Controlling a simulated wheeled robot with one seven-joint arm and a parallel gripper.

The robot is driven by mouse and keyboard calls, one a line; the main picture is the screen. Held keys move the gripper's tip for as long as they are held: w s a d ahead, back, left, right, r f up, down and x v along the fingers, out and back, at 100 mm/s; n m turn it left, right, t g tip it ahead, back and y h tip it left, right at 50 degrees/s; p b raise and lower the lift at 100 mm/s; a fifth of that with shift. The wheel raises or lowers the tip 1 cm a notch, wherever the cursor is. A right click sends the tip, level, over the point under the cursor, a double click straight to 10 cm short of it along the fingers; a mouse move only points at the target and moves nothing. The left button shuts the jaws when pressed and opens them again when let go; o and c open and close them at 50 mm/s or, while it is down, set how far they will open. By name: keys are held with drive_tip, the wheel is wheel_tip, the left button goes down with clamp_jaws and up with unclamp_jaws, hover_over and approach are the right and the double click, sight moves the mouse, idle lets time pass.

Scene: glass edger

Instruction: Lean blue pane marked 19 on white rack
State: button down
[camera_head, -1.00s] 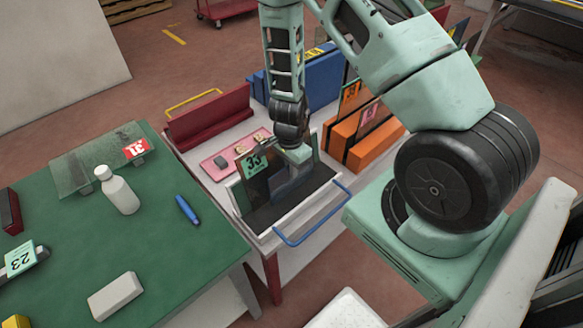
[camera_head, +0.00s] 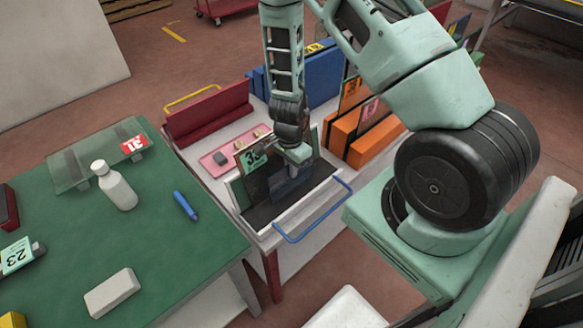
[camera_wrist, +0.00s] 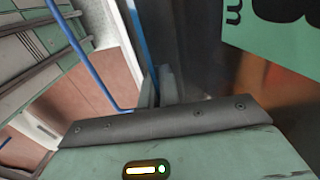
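The white rack (camera_head: 268,236) stands on the cart, a tray-like frame with a dark floor and a blue handle. A pane with a green label reading 33 (camera_head: 250,157) leans in it; part of a green label (camera_wrist: 275,30) fills the upper right of the wrist view. My gripper (camera_head: 298,154) points down over the rack, beside that pane. A bluish pane (camera_head: 287,190) shows just below my gripper, low in the rack; I cannot read a 19 on it. A thin blue edge (camera_wrist: 138,40) shows beyond my grey jaw (camera_wrist: 160,124). The grip itself is hidden.
Red (camera_head: 205,113), blue (camera_head: 322,78) and orange (camera_head: 372,142) racks stand behind and right of the white rack. A pink tray (camera_head: 218,158) lies close by. The green table (camera_head: 180,255) at left holds a bottle (camera_head: 117,188), a blue marker (camera_head: 185,206) and glass marked 31 (camera_head: 90,163).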

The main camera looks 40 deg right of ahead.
drive_tip(key=shift+f+b, duration=0.3)
drive_tip(key=shift+f, duration=0.05)
drive_tip(key=c, duration=1.6)
unclamp_jaws()
drive_tip(key=shift+o, duration=0.2)
wheel_tip(320, 180, up, 18)
drive_tip(key=p, duration=0.2)
drive_tip(key=shift+w+f+p, duration=0.25)
drive_tip(key=shift+w+p, duration=0.1)
drive_tip(key=shift+w, duration=0.05)
